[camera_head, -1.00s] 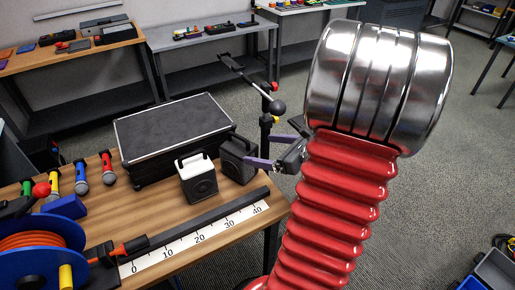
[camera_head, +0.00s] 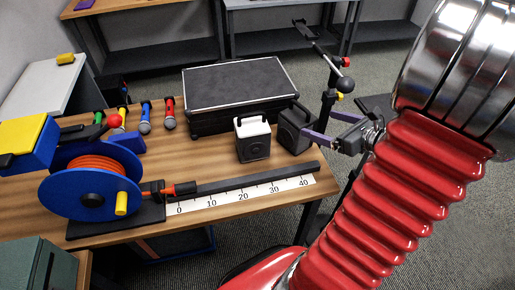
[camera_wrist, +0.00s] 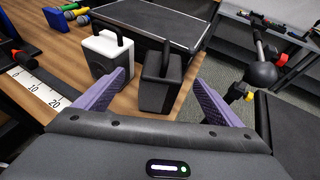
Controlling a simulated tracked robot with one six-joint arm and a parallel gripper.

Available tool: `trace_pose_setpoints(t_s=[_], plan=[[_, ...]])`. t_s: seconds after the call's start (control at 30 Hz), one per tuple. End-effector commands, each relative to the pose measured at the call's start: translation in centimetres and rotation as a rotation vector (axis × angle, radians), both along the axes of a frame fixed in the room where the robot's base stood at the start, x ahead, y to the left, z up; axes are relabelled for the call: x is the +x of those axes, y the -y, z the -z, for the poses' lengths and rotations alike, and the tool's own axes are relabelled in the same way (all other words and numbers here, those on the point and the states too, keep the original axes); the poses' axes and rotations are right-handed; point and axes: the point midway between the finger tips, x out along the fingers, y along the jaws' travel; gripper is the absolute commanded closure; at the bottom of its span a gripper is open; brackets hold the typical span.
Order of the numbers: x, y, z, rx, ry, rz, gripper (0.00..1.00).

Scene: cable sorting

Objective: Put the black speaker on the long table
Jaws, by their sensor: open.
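The black speaker (camera_head: 294,128) stands upright near the right edge of the wooden workbench (camera_head: 150,178), beside a white speaker (camera_head: 252,139). It has a handle on top. In the wrist view the black speaker (camera_wrist: 160,84) is just ahead of my gripper, roughly between the two purple fingers. My gripper (camera_wrist: 161,92) is open and empty; its fingers also show in the head view (camera_head: 318,140), close to the speaker's right side. I cannot tell which table is the long table.
A black flight case (camera_head: 240,90) stands behind the speakers. A scale strip (camera_head: 240,195) with a dark bar lies in front. A blue cable reel (camera_head: 75,193) and several microphones (camera_head: 145,117) are at the left. A stand with a ball (camera_head: 345,85) rises behind my gripper.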

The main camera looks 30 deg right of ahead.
Motion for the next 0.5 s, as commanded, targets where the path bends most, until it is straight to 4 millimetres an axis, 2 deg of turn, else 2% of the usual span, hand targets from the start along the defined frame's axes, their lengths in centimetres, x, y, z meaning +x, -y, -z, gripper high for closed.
trace_pose_setpoints(t_s=[0.17,0.33,0.5], plan=[[1.5,-4.1,-0.8,-0.102,-0.032,-0.158,0.11],[2.7,-10.4,-1.8,-0.276,-0.075,-0.411,0.11],[2.6,-16.5,-2.4,-0.476,-0.104,-0.679,0.11]])
